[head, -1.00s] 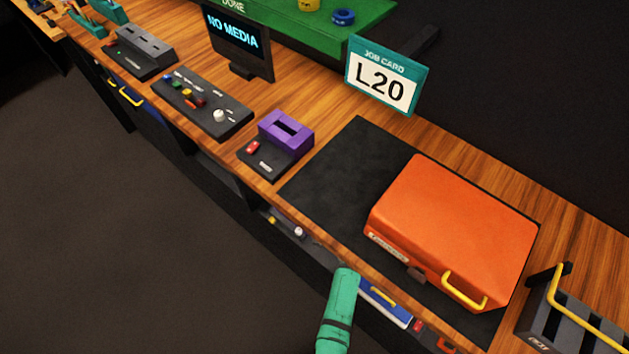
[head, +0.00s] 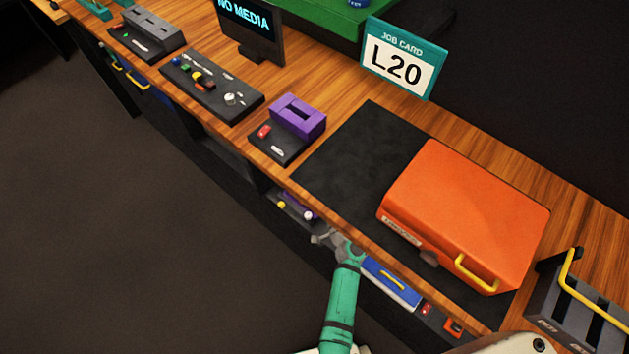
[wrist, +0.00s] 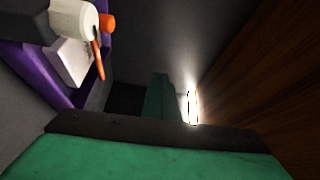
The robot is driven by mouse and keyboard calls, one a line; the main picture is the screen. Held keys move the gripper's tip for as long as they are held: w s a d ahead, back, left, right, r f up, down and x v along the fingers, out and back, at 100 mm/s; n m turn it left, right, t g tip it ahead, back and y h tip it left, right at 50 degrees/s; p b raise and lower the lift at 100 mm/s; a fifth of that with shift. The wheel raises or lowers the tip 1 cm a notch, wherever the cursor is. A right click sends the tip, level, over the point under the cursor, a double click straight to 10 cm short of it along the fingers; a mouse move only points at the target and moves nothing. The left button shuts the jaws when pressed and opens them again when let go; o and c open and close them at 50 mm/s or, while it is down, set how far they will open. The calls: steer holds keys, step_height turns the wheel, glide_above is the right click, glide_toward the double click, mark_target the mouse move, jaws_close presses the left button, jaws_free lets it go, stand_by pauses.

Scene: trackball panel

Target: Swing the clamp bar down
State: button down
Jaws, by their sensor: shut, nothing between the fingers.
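A yellow bar (head: 590,304) on the dark slotted rack (head: 552,300) at the right end of the bench looks like the clamp bar. It stands raised above the slots and its far end is cut off by the picture edge. My gripper (head: 326,239) is under the front edge of the bench, by the lower shelf, well left of the rack. In the wrist view my gripper (wrist: 160,85) is shut and empty. There a purple part with a white roller (wrist: 73,20) and an orange rod (wrist: 98,58) lies at the upper left, apart from it.
An orange case (head: 470,215) lies on a black mat (head: 350,150). A purple block (head: 298,117) stands left of it. A lower panel with a small white ball (head: 308,215) and a blue drawer (head: 390,283) sit under the bench edge. The floor at left is clear.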

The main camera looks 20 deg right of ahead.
step_height(320, 180, up, 4)
steer(key=s+d+f, duration=0.5)
steer(key=s, duration=0.3)
steer(key=shift+d, duration=0.15)
steer(key=shift+d, duration=0.1)
stand_by(0.4)
